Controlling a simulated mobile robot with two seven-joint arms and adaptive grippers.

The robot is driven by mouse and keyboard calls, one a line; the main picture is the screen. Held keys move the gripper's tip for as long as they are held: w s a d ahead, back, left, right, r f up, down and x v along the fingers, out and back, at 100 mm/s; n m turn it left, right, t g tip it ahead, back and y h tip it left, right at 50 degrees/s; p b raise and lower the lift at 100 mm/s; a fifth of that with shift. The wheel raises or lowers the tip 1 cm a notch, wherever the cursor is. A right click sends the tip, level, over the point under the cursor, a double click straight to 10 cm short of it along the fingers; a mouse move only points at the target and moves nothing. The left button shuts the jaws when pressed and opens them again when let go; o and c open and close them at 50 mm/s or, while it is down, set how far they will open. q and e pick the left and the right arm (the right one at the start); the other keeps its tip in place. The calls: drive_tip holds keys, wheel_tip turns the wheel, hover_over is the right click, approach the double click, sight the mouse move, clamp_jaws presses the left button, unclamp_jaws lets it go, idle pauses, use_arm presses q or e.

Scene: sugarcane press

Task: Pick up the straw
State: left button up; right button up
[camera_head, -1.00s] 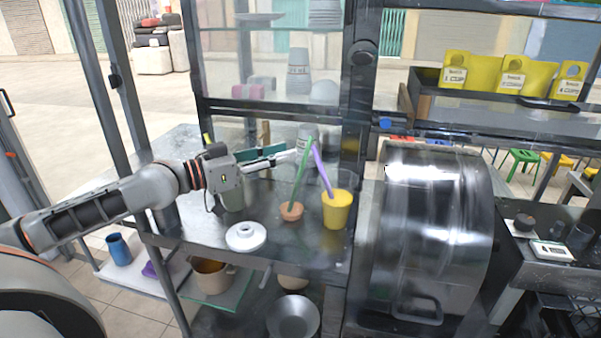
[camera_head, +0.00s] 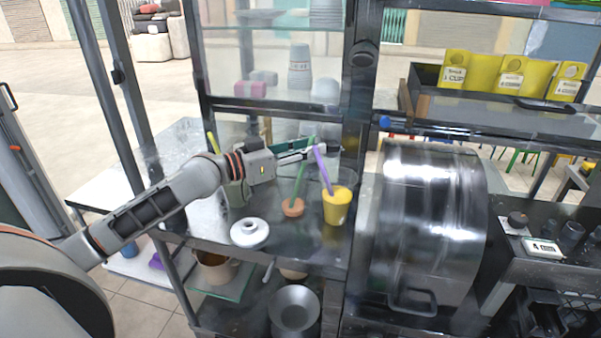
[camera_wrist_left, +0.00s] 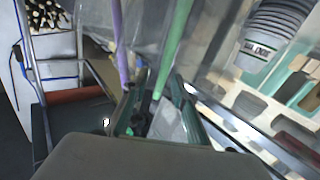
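A green straw (camera_head: 300,181) leans upright in a small orange-brown pot (camera_head: 292,208) on the metal counter. A purple straw (camera_head: 323,168) leans in a yellow cup (camera_head: 337,208) just right of it. My left gripper (camera_head: 318,151) is level with the upper ends of the straws. In the left wrist view the gripper (camera_wrist_left: 155,95) has its fingers apart. The green straw (camera_wrist_left: 175,48) runs down between the fingertips there, and the purple straw (camera_wrist_left: 119,42) passes by the left finger. Whether either finger touches a straw cannot be told. My right gripper is not in view.
A white lidded dish (camera_head: 249,233) sits on the counter left of the pot. A large metal drum (camera_head: 430,220) stands to the right. Stacked cups (camera_head: 299,66) stand behind the glass. Yellow boxes (camera_head: 512,75) are on the upper right shelf.

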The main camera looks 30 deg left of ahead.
use_arm(q)
clamp_jaws()
idle(0.3)
